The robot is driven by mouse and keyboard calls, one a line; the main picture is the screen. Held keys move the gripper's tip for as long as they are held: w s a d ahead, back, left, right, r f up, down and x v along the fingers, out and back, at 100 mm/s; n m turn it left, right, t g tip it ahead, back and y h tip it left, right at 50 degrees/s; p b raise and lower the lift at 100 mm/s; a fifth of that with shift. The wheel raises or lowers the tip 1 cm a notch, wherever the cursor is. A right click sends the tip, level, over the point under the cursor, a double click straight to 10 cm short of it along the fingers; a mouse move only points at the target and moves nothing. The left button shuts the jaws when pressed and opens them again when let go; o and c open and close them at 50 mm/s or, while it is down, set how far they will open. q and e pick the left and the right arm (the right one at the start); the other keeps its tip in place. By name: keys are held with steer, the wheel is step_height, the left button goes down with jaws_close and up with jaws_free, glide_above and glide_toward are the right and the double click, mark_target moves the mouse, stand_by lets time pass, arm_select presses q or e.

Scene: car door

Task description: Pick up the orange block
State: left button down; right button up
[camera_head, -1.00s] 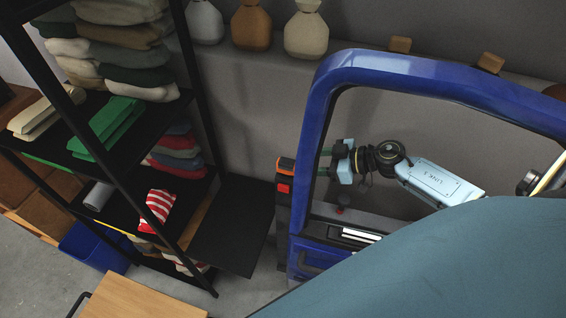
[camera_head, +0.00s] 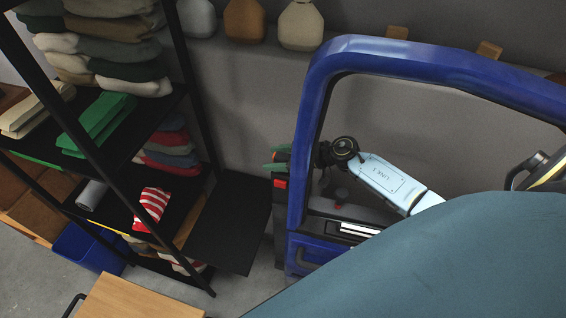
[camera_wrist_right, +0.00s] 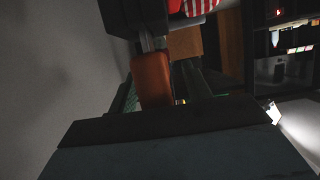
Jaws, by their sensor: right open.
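The orange block (camera_wrist_right: 152,78) stands in the middle of the right wrist view, with the green-lined fingers of my right gripper (camera_wrist_right: 153,92) on either side of it. The gripper is open around the block; I cannot tell whether either finger touches it. In the head view, my right gripper (camera_head: 276,160) reaches past the blue door frame's left post, with its green fingertips showing to the left of that post. There the block is mostly hidden by the fingers and frame. My left gripper is not in view.
The blue car door frame (camera_head: 305,150) surrounds my right arm, which passes through its window opening. A black shelf rack (camera_head: 190,120) with folded clothes stands at left, its low black panel (camera_head: 235,225) near the block. A grey wall is behind.

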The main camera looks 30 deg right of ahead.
jaws_close()
steer(key=shift+r, duration=0.1)
